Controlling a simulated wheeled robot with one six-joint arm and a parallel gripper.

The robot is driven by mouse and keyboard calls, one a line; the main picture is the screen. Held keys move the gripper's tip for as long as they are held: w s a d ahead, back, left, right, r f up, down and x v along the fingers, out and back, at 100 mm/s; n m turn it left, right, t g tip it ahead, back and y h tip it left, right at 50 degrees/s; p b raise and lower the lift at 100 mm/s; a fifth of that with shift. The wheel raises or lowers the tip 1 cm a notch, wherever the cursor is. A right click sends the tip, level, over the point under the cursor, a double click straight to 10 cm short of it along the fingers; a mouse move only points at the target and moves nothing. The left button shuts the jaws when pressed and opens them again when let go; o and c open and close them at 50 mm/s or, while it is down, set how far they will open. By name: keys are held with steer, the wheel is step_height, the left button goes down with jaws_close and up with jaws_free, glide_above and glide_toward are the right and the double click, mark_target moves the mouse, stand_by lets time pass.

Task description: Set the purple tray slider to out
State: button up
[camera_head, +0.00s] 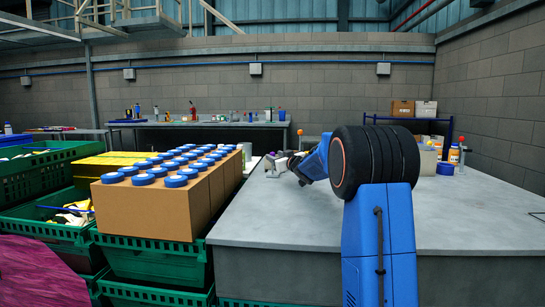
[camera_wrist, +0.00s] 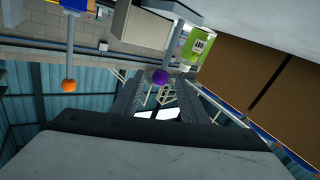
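In the wrist view a round purple knob (camera_wrist: 160,77) shows on a thin stem. I take it as the purple tray slider's handle; the slider's track and its setting cannot be made out. My gripper (camera_wrist: 158,84) has its two dark fingers apart, with the knob between or just beyond their tips and gaps visible on both sides. In the head view my gripper (camera_head: 284,163) is low over the left far part of the grey table (camera_head: 300,212), beside a small metal fixture.
An orange knob (camera_wrist: 68,86) on a rod stands beside the purple one in the wrist view. A green labelled item (camera_wrist: 198,45) is close by. A cardboard box with blue caps (camera_head: 150,208) and green crates (camera_head: 155,262) stand left of the table.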

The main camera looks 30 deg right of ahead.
mark_target(274, 155)
steer(key=shift+w, duration=1.75)
steer(key=shift+c, duration=0.4)
jaws_close()
steer(key=shift+w+d, duration=0.6)
steer(key=shift+w, duration=0.25)
steer(key=shift+w+d, duration=0.55)
steer(key=shift+w, duration=0.3)
steer(key=shift+w+d, duration=0.6)
steer(key=shift+w, duration=0.25)
steer(key=shift+o, duration=0.4)
jaws_free()
steer(key=s, duration=1.7)
steer(key=shift+s, duration=0.2)
